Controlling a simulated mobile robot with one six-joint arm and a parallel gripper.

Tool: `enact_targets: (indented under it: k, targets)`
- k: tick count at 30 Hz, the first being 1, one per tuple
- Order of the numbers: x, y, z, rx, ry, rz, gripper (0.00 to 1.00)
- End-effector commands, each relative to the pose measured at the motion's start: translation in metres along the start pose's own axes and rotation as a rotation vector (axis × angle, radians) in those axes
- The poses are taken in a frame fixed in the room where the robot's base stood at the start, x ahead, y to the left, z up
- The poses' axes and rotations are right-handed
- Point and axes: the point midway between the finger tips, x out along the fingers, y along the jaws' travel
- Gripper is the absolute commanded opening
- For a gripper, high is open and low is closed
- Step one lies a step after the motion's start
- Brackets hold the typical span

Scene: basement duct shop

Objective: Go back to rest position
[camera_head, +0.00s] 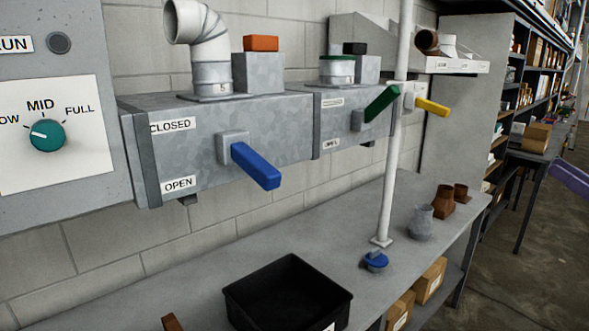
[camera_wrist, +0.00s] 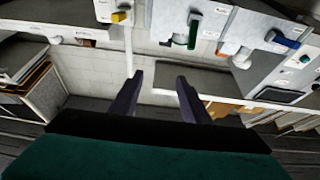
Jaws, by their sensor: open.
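My gripper (camera_wrist: 159,77) shows in the wrist view with its two dark fingers apart. Nothing is between them, and the gripper is clear of the duct handles and the bench. A blue lever (camera_head: 255,166) sticks out from the grey duct box (camera_head: 225,125) between the CLOSED and OPEN labels. A green lever (camera_head: 382,104) and a yellow lever (camera_head: 433,107) are farther along. The three levers also appear beyond the fingers in the wrist view. A purple piece (camera_head: 570,178) at the right edge of the head view may be part of my arm; I cannot tell.
A black bin (camera_head: 287,294), a blue knob-like part (camera_head: 376,261) and pipe fittings (camera_head: 420,222) sit on the grey bench (camera_head: 330,245). A white pole (camera_head: 392,180) rises from it. Shelves (camera_head: 520,90) stand at the right. The floor (camera_head: 530,260) there looks clear.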

Motion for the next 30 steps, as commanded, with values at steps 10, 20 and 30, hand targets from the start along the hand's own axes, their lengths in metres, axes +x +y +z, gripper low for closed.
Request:
enact_targets:
  k: [10,20,30]
  targets:
    - [0.012,0.023,0.022,-0.014,0.077,0.071,0.42]
    - [0.029,0.061,0.065,-0.026,0.183,0.217,0.42]
    - [0.045,0.120,0.176,0.001,0.251,0.538,0.42]
